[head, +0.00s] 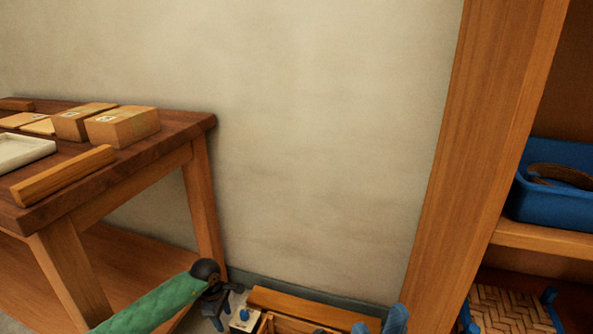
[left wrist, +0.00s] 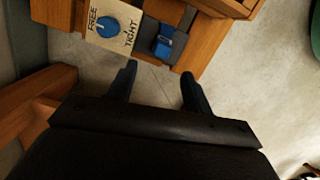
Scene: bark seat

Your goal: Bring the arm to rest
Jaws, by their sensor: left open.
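My left gripper (head: 228,306) is low beside the table's right leg in the head view, at the end of my green-sleeved arm. In the left wrist view its two dark fingers (left wrist: 159,68) stand apart with only floor between them, so it is open and empty. A wooden frame with a pale plate (left wrist: 118,22) marked FREE and TIGHT is just beyond the fingertips. The plate carries a blue knob (left wrist: 108,27). A blue block (left wrist: 164,42) sits beside the plate. I see no contact between fingers and frame. My right gripper cannot be made out.
A wooden table (head: 185,128) at left holds cardboard boxes (head: 122,127), a wooden bar (head: 63,175) and a white tray (head: 28,150). A wooden shelf unit (head: 480,150) at right holds a blue bin (head: 555,205) and a woven piece (head: 508,308). Bare wall lies between.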

